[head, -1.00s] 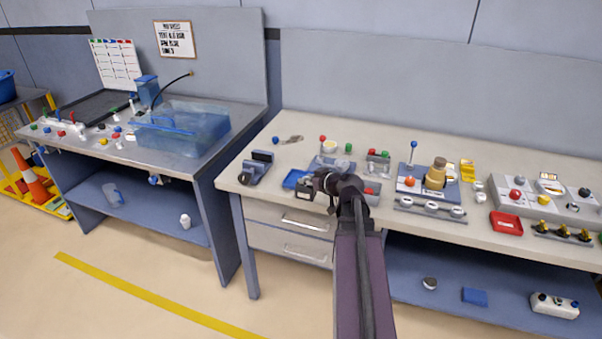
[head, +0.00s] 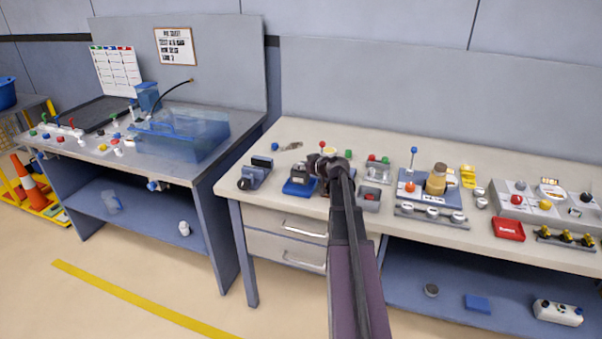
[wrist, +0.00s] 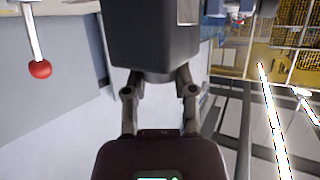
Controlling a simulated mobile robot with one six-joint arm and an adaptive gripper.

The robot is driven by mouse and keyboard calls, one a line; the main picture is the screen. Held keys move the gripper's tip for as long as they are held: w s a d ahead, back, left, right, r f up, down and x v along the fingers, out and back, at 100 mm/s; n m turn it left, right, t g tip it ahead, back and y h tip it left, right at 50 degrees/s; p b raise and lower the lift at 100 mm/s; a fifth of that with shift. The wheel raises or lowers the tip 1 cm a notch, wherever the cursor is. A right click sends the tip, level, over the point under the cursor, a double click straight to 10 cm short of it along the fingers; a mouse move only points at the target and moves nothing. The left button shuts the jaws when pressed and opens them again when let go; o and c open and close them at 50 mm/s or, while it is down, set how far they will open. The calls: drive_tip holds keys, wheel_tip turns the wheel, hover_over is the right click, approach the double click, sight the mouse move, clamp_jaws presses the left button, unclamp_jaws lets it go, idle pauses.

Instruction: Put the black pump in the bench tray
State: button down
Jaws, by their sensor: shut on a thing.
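The black pump (wrist: 155,38) is a dark block with a pale patch, held between the two fingers of my gripper (wrist: 160,84). In the head view the pump (head: 299,170) shows just left of my gripper (head: 316,172), over or close to a small blue tray (head: 298,190) on the right bench. I cannot tell whether the pump touches the tray. My arm hides part of the space right of the tray. The tray is not clearly visible in the wrist view.
A black and blue fixture (head: 254,174) stands left of the tray. A red-knobbed lever (wrist: 40,69) is near my gripper in the wrist view. A red tray (head: 507,229) lies further right.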

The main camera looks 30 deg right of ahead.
sight(301, 171)
drive_tip(key=shift+w+d, duration=0.25)
drive_tip(key=shift+w, duration=0.25)
wheel_tip(301, 171, down, 4)
drive_tip(key=b, duration=0.3)
drive_tip(key=shift+r+b, duration=0.15)
drive_tip(key=shift+b, duration=0.2)
drive_tip(key=shift+c, duration=2.1)
unclamp_jaws()
drive_tip(key=shift+r, duration=0.15)
drive_tip(key=p+v, duration=0.4)
drive_tip(key=v, duration=0.8)
drive_tip(key=shift+p, duration=0.35)
